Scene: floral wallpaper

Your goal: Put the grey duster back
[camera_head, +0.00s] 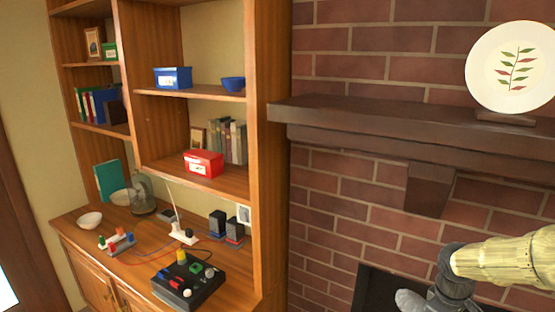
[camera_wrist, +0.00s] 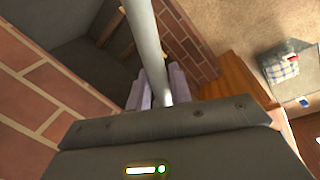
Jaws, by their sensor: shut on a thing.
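In the wrist view a smooth grey rod (camera_wrist: 147,40), seemingly the grey duster's handle, runs from between the fingers up past the top edge. My gripper (camera_wrist: 158,92) is shut on it, with pale fingers on both sides of the rod. The duster's head cannot be made out for sure in that view. In the head view my gripper (camera_head: 440,295) is low at the right, in front of the brick fireplace, partly cut off by the bottom edge. A pale grey shape beside it may be part of the duster or a finger.
A wooden shelf unit (camera_head: 270,150) holds boxes, books and bowls. Its counter has a black box with coloured knobs (camera_head: 188,283), a white lamp and a glass jar. A dark mantel (camera_head: 400,122) with a plate (camera_head: 510,68) juts out above my arm. The fireplace opening (camera_wrist: 75,45) is close by.

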